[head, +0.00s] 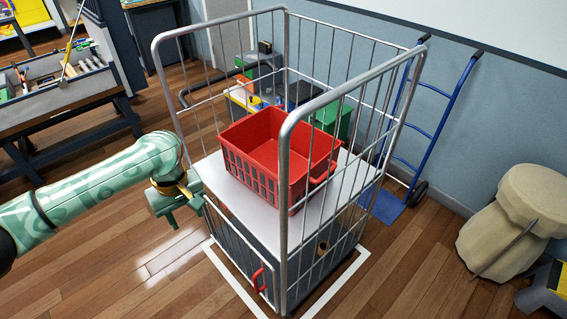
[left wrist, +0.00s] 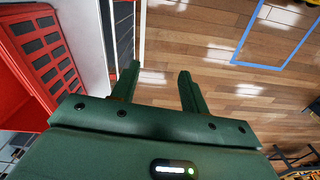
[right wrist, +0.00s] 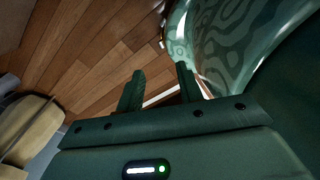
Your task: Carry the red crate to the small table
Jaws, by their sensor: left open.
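The red crate (head: 262,182) is an open slotted basket. It stands upright on the pale shelf (head: 225,181) inside a wire cage trolley (head: 283,240). My left gripper (head: 178,213) is open and empty, just outside the trolley's left side, apart from the crate. In the left wrist view the red crate (left wrist: 48,48) is at the left edge, and the space between the fingers (left wrist: 158,75) is empty. My right gripper (right wrist: 160,72) is open and empty over the wooden floor; it is out of the head view. I cannot tell which surface is the small table.
A workbench (head: 70,102) with a tool tray stands at left. Behind the trolley are a green bin (head: 335,118) and other boxes. A blue hand truck (head: 436,130) leans by the wall, with a beige sack (head: 515,220) at right. The floor left of the trolley is clear.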

